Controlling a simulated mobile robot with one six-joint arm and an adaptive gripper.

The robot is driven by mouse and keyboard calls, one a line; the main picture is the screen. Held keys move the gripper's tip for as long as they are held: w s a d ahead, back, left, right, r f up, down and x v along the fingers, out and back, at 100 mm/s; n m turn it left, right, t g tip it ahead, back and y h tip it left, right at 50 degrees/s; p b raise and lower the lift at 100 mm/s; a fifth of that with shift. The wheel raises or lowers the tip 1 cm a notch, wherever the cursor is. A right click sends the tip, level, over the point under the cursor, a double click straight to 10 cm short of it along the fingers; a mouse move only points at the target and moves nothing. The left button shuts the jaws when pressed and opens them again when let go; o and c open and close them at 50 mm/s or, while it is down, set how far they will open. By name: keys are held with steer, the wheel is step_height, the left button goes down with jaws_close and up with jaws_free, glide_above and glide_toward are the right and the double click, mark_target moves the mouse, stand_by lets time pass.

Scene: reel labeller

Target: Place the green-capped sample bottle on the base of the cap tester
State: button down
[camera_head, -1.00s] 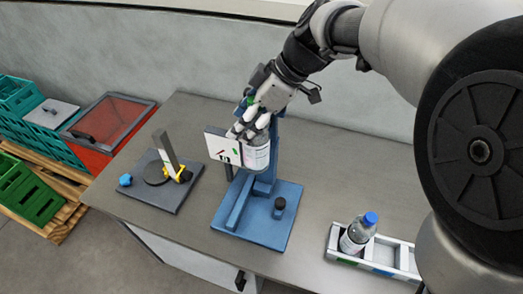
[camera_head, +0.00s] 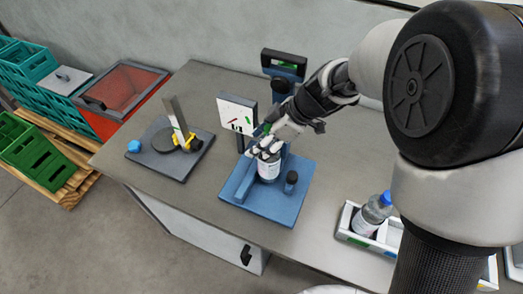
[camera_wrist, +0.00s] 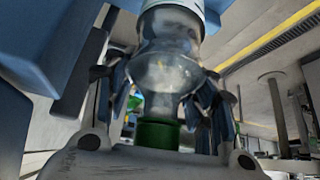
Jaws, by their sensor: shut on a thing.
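The green-capped sample bottle (camera_head: 268,170) stands upright over the blue base (camera_head: 263,206) of the cap tester, between its raised side rail and a black knob. I cannot tell whether its bottom touches the base. My gripper (camera_head: 268,148) is shut on the bottle near its cap end and hides much of its top. In the wrist view, the clear bottle (camera_wrist: 172,62) and its green cap (camera_wrist: 157,134) show between the fingers (camera_wrist: 160,100). The tester's white dial panel (camera_head: 237,113) stands just left of my gripper.
A dark fixture (camera_head: 172,158) with a disc and yellow part sits to the left. A white rack (camera_head: 353,236) holding a blue-capped bottle (camera_head: 372,214) is at the right. Green crates and a red-lidded box (camera_head: 122,90) stand left of the table. The table between fixtures is clear.

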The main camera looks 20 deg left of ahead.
steer(key=shift+f+b, duration=0.4)
steer(key=shift+f, duration=1.35)
steer(key=shift+f+b, duration=0.2)
steer(key=shift+b, duration=0.1)
steer(key=c, duration=0.7)
jaws_free()
steer(key=shift+r, duration=0.15)
steer(key=shift+p+v, duration=1.5)
steer(key=shift+v, duration=4.55)
